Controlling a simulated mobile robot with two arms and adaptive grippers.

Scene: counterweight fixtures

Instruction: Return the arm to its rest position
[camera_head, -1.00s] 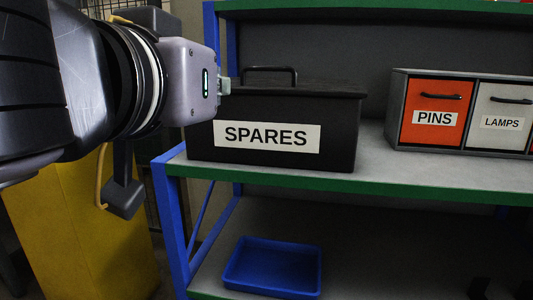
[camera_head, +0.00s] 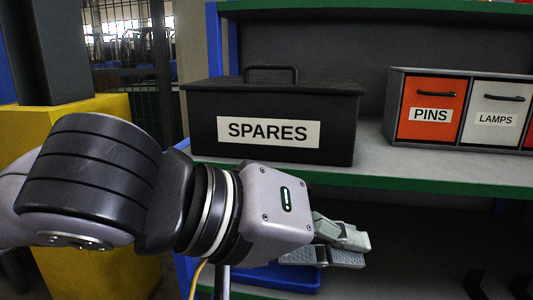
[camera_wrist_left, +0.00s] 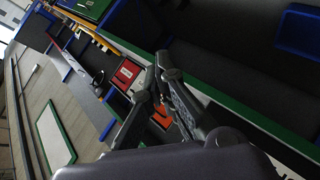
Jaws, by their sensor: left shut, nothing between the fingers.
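My left gripper (camera_head: 362,252) is in front of the shelf, below the edge of the upper board and over the blue tray. Its fingers are shut with nothing between them, and they point right. The arm comes in from the left. In the left wrist view the fingers (camera_wrist_left: 158,76) show as dark links against the tilted scene. My right gripper is not in view.
A black SPARES box (camera_head: 270,105) with a top handle stands on the green-edged shelf (camera_head: 375,180). A PINS drawer (camera_head: 430,98) and a LAMPS drawer (camera_head: 495,103) are to its right. A blue tray (camera_head: 262,280) sits lower, partly hidden by my gripper. A yellow block (camera_head: 70,118) stands left.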

